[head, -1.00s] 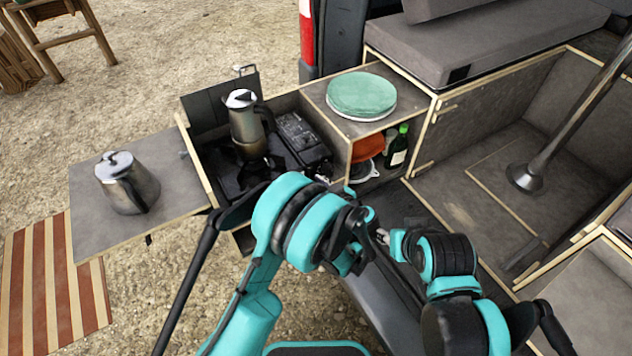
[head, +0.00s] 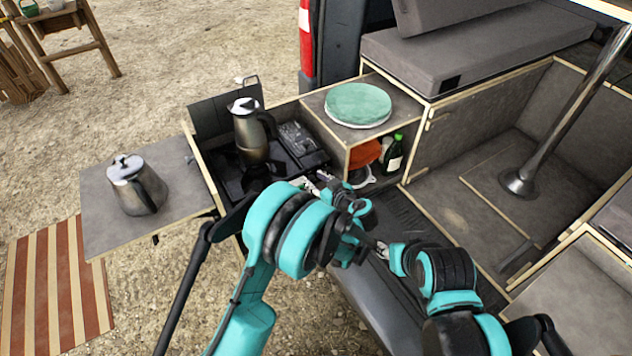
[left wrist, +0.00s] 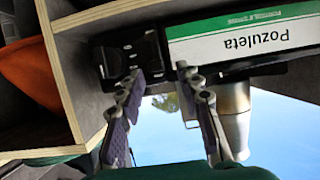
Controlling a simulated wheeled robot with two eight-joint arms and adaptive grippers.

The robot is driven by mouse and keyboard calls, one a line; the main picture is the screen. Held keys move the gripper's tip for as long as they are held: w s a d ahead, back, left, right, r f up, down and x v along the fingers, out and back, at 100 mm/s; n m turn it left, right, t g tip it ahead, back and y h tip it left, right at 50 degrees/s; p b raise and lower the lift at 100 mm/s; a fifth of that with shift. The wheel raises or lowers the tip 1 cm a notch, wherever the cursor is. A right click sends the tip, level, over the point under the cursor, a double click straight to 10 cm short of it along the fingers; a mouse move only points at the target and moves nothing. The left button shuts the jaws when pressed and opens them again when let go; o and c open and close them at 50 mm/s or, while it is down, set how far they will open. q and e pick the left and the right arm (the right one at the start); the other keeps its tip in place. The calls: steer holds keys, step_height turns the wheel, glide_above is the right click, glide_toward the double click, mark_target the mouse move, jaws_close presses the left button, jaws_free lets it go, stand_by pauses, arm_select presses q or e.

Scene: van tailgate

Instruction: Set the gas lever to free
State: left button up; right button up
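The black camping stove (head: 236,178) sits in the wooden drawer box with a moka pot (head: 252,133) on it. In the left wrist view a white panel with a green stripe and "Pozuleta" lettering (left wrist: 245,38) appears upside down, beside a black fitting (left wrist: 128,58). I cannot tell for certain which part is the gas lever. My left gripper (head: 318,182) is at the stove's near right side, partly hidden by its arm. In the left wrist view its two fingers (left wrist: 156,88) are apart with nothing between them. My right gripper (head: 381,250) is low near the middle; its fingers are unclear.
A wooden cubby (head: 345,125) right of the stove bears green plates (head: 358,104) and holds an orange item and a green bottle (head: 393,155). A metal kettle (head: 138,186) stands on the left side shelf (head: 100,225). A metal table post (head: 570,115) rises at the right.

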arm_select(q)
step_height(320, 180, up, 10)
stand_by(0.7)
steer(key=s+a+r+m+g+h, duration=0.1)
steer(key=s+a+r+g, duration=0.1)
steer(key=s+a, duration=0.45)
steer(key=s+a+r+m+g+h, duration=0.25)
steer(key=s+a, duration=0.25)
steer(key=a, duration=0.3)
steer(key=s+a+f+m+h, duration=0.1)
steer(key=s+a, duration=0.1)
steer(key=s, duration=0.7)
steer(key=s+a+f+m+h, duration=0.1)
steer(key=s+a+h, duration=0.1)
steer(key=s, duration=0.8)
